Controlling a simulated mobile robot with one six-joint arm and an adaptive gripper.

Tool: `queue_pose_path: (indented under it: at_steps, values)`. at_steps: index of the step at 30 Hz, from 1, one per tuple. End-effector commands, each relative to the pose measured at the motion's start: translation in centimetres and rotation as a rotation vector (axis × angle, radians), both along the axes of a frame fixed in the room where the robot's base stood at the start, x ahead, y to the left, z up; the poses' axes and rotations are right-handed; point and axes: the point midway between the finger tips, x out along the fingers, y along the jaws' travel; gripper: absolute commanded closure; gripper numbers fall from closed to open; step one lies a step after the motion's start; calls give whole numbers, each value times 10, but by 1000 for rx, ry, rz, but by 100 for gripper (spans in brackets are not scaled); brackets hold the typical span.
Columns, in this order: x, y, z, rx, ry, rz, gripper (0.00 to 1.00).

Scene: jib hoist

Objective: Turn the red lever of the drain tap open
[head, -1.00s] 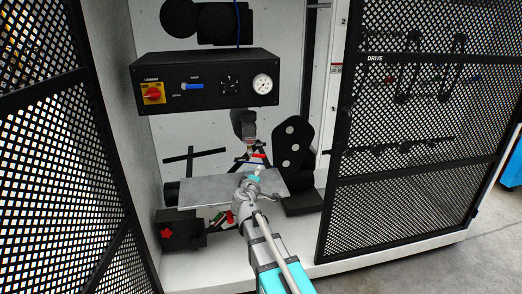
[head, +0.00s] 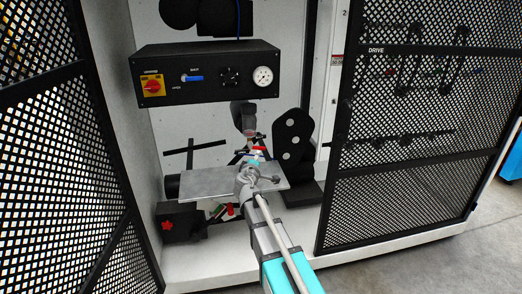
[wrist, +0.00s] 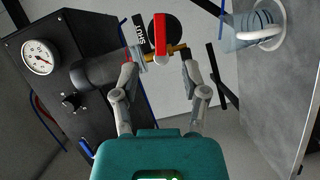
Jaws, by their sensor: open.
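The red lever (wrist: 161,34) shows in the wrist view on a brass tap fitting (wrist: 177,50). My gripper (wrist: 159,62) is open, with one finger on each side of the lever's lower end and the fitting. I cannot tell whether either finger touches them. In the head view the red lever (head: 258,149) shows just beyond my gripper (head: 254,163), which hides most of the tap.
A flat grey plate (head: 205,185) lies under my wrist. The black control panel (head: 208,74) is above, with a gauge (head: 263,77). A black bracket (head: 292,140) stands to the right. Mesh doors (head: 405,170) flank the opening. A black box with a red knob (head: 167,225) sits low left.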

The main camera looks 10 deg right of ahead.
Motion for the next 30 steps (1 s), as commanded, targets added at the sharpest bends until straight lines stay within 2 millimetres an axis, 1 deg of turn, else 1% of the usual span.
queue_pose_path:
  at_steps: [1, 3, 15, 21, 30]
  values:
    - [11, -3, -1, 0, 0, 0, 43]
    - [21, -7, -2, 1, 0, 0, 43]
    - [75, -29, -8, 2, -1, -1, 43]
    - [90, -35, -9, 1, 0, 0, 43]
    - [94, -38, -9, 1, -1, 1, 43]
